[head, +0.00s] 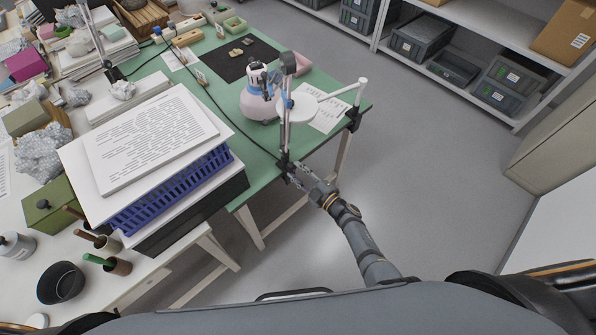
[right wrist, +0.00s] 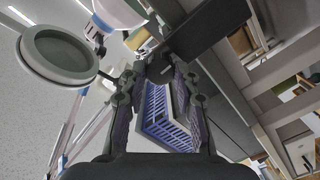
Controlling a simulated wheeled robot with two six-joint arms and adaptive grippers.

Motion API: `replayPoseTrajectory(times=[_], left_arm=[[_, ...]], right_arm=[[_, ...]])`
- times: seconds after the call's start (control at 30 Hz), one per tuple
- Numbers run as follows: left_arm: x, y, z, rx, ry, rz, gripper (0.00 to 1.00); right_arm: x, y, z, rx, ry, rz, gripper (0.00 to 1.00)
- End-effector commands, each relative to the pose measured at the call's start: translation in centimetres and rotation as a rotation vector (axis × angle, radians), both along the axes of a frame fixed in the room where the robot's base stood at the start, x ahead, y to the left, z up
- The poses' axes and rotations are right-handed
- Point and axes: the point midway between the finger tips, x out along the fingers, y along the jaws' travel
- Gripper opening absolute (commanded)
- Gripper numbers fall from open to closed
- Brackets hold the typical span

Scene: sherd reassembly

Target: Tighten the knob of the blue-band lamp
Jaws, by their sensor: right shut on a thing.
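The blue-band lamp (head: 287,120) stands upright at the near edge of the green table, held by a dark clamp at its foot. A blue band shows on its pole. My right gripper (head: 294,178) is at this clamp, just below the table edge. In the right wrist view, a dark knob (right wrist: 160,68) sits between the two fingertips of the right gripper (right wrist: 160,82), which is shut on it. The fingers partly hide the knob, so its turn cannot be read. My left gripper is not in view.
A second clamp (head: 353,119) with a white post stands at the table's right corner. A pale vessel (head: 256,106) stands behind the lamp. A paper stack on a purple crate (head: 180,190) lies to the left. The floor (head: 430,190) at right is clear.

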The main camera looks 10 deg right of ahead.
Motion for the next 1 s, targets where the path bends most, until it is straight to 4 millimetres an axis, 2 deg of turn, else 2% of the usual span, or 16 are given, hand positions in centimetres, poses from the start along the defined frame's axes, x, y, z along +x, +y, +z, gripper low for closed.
replayPoseTrajectory(times=[0.57,0.6,0.7,0.77,1.0], left_arm=[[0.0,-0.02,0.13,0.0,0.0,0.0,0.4],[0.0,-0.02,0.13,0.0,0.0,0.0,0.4],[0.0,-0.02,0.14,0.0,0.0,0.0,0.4],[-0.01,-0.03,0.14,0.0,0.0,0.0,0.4],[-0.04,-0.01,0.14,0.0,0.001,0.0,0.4]], right_arm=[[-0.05,-0.02,-0.13,0.027,0.023,0.0,0.0],[-0.06,-0.01,-0.13,0.027,0.023,0.0,0.32],[-0.05,-0.01,-0.12,0.027,0.023,0.0,0.46],[-0.03,-0.01,-0.1,0.027,0.022,0.0,0.54],[-0.01,0.0,-0.05,0.027,0.021,0.0,0.54]])
